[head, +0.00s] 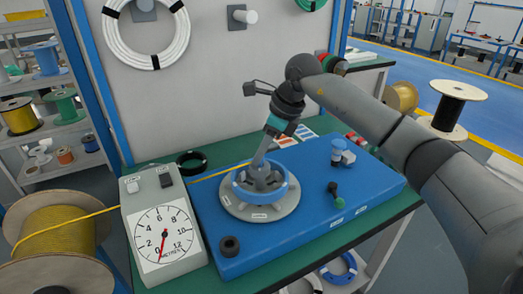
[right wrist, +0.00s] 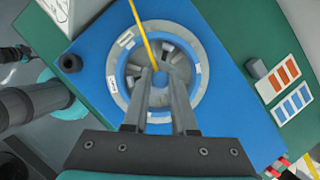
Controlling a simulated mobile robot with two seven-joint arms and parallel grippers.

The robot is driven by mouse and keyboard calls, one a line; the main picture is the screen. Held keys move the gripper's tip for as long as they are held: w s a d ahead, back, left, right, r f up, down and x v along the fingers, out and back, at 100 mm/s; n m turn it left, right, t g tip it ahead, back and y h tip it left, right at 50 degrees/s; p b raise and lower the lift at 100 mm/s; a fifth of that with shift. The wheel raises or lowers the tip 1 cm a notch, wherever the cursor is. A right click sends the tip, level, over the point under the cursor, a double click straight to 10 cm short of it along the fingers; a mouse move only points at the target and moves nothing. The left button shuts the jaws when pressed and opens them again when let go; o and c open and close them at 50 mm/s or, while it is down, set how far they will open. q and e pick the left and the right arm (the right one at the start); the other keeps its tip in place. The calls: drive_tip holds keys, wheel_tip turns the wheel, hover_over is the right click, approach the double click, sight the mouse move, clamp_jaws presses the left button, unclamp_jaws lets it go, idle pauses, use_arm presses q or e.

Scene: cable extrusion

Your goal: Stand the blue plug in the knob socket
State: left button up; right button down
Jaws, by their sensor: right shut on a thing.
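I cannot tell for certain which piece is the knob socket. My right gripper (head: 260,172) reaches down over the hub of the grey round fixture (head: 284,205) with its blue ring. In the right wrist view its fingers (right wrist: 161,72) close at the yellow cable's (right wrist: 143,30) end. My left gripper is not in view.
The cable runs from a yellow spool (head: 55,240) past a dial meter (head: 163,225) to the fixture. A green-and-black lever (head: 335,192) stands right of the fixture. A black coil (head: 190,162) lies behind. The board's front middle is clear.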

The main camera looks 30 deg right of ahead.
drive_tip(key=shift+f, duration=0.15)
drive_tip(key=c, duration=0.6)
unclamp_jaws()
drive_tip(key=shift+c, duration=0.2)
